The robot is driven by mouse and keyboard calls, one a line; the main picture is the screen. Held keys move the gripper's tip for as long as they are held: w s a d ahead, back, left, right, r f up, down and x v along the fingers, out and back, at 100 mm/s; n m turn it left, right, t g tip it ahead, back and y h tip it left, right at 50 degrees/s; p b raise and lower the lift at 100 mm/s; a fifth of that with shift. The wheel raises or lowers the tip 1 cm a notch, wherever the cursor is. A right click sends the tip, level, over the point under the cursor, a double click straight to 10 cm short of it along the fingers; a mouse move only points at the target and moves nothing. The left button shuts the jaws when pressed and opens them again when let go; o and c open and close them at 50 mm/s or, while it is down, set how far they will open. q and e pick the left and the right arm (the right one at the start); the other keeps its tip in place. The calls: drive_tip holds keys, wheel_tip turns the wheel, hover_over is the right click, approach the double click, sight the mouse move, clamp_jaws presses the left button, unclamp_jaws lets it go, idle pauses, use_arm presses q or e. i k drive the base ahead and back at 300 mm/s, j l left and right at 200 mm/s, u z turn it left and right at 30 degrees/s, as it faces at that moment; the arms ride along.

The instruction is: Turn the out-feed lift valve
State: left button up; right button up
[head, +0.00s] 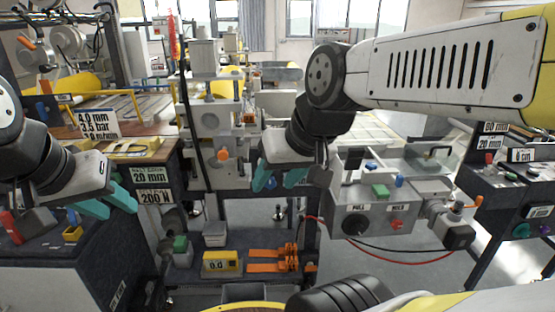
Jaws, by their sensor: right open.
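No part is labelled legibly as the out-feed lift valve. An orange lever (467,204) sits on a grey fitting at the right end of the grey control box (375,221). An orange knob (223,154) is on the front of the central machine, and another orange lever (27,42) is at the far upper left. My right gripper (279,181) is open and empty in front of the central machine, left of the control box and apart from it. My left gripper (108,205) is open and empty over the left bench, its teal fingers apart.
The control box carries a black knob (355,224), a red button (397,224) and a green block (379,191). A lower shelf holds a yellow gauge (222,263) and orange clamps (275,260). A dark bench (512,190) stands at right. Red and black hoses cross below the box.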

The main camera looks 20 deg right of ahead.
sight(75, 220)
drive_tip(key=u, duration=1.05)
drive_tip(key=i+j+u, duration=0.1)
drive_tip(key=i, duration=0.25)
drive_tip(key=i+j+u, duration=0.15)
drive_tip(key=i+j, duration=0.15)
drive_tip(key=i, duration=0.1)
